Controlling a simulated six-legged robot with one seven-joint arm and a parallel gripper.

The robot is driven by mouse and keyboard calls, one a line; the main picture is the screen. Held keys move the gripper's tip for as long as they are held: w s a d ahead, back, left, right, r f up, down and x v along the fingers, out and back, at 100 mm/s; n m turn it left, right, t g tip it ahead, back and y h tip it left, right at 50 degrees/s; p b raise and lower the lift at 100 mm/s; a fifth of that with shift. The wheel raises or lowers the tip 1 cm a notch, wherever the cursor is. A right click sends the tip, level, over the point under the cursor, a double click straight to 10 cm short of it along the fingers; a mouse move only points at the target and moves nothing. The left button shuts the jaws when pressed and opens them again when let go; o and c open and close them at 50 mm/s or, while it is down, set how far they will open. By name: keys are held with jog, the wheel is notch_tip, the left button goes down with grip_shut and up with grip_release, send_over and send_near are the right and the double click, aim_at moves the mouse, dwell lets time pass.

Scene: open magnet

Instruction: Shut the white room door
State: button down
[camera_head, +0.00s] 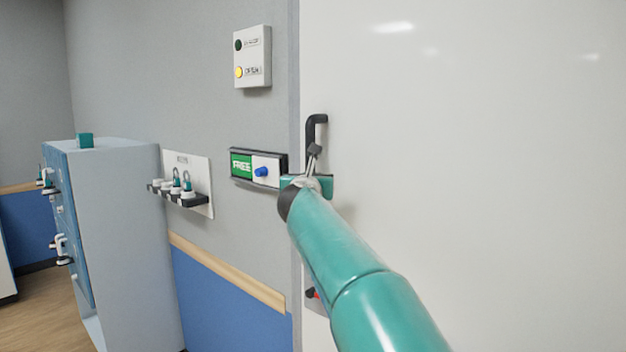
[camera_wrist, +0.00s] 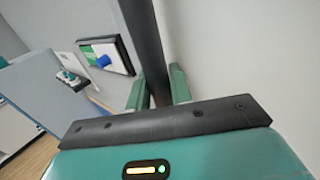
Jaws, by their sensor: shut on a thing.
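The white room door (camera_head: 470,180) fills the right of the head view, its left edge beside a grey frame strip (camera_head: 294,60). I cannot tell whether a gap is left at that edge. A black upright handle (camera_head: 310,130) stands out near the edge. My gripper (camera_head: 314,176) is at the handle's lower part, which it partly hides. In the wrist view the handle (camera_wrist: 146,40) runs between the two green fingers (camera_wrist: 159,88), which are shut on it. The door (camera_wrist: 245,50) is on the right there.
Left of the door, the wall holds a FREE sign with a blue knob (camera_head: 261,171), a light box (camera_head: 252,57) and a padlock rack (camera_head: 183,186). A grey-blue locker (camera_head: 120,240) stands farther left. A small red item (camera_head: 312,293) sits low by the door edge.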

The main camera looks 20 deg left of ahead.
jog(key=shift+w+d, duration=0.25)
jog(key=shift+w, duration=0.2)
jog(key=c, duration=1.3)
grip_release()
jog(key=shift+s+d, duration=0.1)
jog(key=shift+s, duration=0.05)
jog(key=v, duration=1.3)
jog(key=shift+s, duration=0.45)
